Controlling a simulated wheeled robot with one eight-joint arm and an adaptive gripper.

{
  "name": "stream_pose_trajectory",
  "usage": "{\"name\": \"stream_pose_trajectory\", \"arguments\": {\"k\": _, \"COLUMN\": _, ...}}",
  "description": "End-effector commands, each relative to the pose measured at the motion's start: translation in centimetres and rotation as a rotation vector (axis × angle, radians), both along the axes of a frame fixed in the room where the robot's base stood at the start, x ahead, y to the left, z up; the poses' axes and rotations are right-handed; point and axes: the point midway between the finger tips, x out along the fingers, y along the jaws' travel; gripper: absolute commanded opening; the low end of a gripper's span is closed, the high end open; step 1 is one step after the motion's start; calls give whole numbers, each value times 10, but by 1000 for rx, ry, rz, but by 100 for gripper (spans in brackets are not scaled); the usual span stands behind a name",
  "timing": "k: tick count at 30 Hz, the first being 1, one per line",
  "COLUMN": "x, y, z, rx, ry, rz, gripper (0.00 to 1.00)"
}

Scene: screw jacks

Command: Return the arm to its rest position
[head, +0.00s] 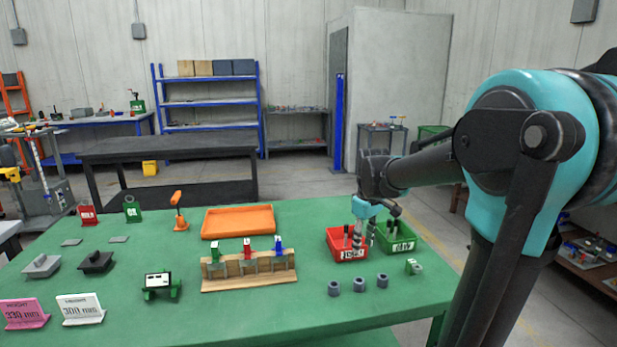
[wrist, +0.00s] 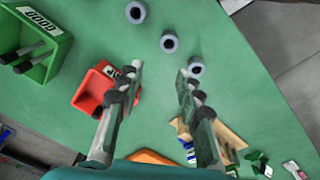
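My gripper (head: 374,228) hangs at the end of my arm above the right part of the green table, over the red bin (head: 348,254) and the green bin (head: 411,248). In the wrist view its two fingers (wrist: 160,74) stand apart. Only bare green table shows between them, so it is open and empty. In the wrist view the red bin (wrist: 82,100) lies just left of the fingers, and the green bin (wrist: 58,62) is at the upper left with dark rod-like parts inside.
A wooden rack (head: 250,281) holds red, green and blue-topped jacks. An orange tray (head: 238,221) lies behind it. Several grey rings (head: 357,284) stand at the front right. Height signs (head: 82,309) and a green device (head: 161,285) are at the left. A dark table (head: 168,150) stands behind.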

Motion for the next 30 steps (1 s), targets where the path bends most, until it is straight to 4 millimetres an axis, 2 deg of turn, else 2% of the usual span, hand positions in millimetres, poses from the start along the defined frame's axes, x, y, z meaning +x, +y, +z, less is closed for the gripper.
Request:
{"name": "stream_pose_trajectory", "arguments": {"k": 5, "x": -42, "y": -11, "z": -37, "rx": 26, "ry": -63, "rz": -172, "gripper": 36}}
{"name": "stream_pose_trajectory", "arguments": {"k": 12, "x": -129, "y": -27, "z": -109, "rx": 107, "ry": -186, "rz": -510, "gripper": 36}}
{"name": "stream_pose_trajectory", "arguments": {"k": 15, "x": -155, "y": -30, "z": -130, "rx": 138, "ry": -221, "rz": -613, "gripper": 36}}
{"name": "stream_pose_trajectory", "arguments": {"k": 17, "x": -165, "y": -32, "z": -137, "rx": 151, "ry": -237, "rz": -653, "gripper": 36}}
{"name": "stream_pose_trajectory", "arguments": {"k": 30, "x": -165, "y": -32, "z": -137, "rx": 151, "ry": -237, "rz": -653, "gripper": 36}}
